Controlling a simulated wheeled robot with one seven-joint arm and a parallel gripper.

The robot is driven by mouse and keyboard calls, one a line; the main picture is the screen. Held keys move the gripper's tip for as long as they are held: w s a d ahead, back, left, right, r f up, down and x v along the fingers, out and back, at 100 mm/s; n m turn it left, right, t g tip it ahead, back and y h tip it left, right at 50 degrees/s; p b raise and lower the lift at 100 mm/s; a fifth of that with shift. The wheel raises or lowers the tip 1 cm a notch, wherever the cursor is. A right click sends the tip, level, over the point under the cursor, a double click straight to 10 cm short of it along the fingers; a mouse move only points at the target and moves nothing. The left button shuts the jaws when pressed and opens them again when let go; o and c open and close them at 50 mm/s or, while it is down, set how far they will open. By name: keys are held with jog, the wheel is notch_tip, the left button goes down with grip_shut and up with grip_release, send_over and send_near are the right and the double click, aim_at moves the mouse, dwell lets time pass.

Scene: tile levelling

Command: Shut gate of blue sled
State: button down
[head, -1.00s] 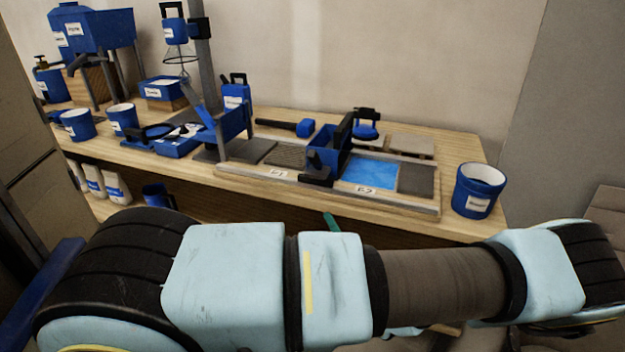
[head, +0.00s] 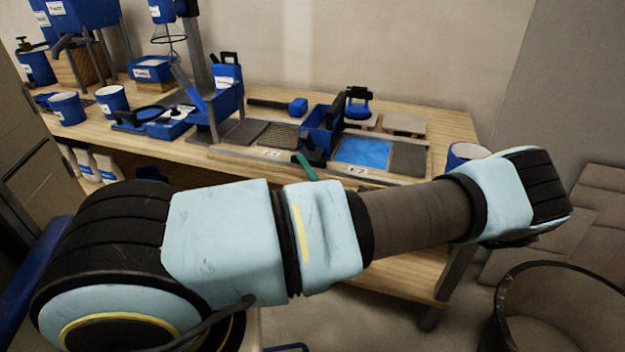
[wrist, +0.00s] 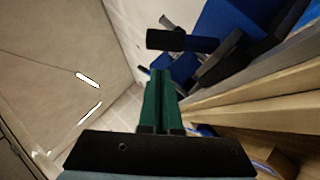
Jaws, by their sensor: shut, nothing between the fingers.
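A blue box-shaped sled (head: 318,126) with black parts stands on the grey rail board in the head view, between a grey tile and a bright blue panel. A black block (head: 313,157) sits at its near lower side. I cannot tell how its gate stands. My gripper's green fingers (wrist: 160,98) are shut and empty in the wrist view. In the head view a fingertip (head: 304,166) shows just in front of the sled's near side; contact is unclear. The wrist view shows blue parts (wrist: 225,22) and a black handle-like bar (wrist: 180,41) beyond the fingertips.
The wooden bench (head: 455,120) holds a second blue holder (head: 222,104) to the left, a blue-headed mallet (head: 280,105) behind, and a blue bucket (head: 465,152) at right, partly behind my arm. A dark round bin (head: 560,310) stands on the floor at right.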

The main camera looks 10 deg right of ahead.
aim_at(309, 133)
jog(key=shift+w+d+r, duration=0.5)
jog(key=shift+w+r, duration=0.35)
jog(key=shift+w, duration=0.05)
jog(key=shift+r+p, duration=0.15)
jog(key=shift+p, duration=0.2)
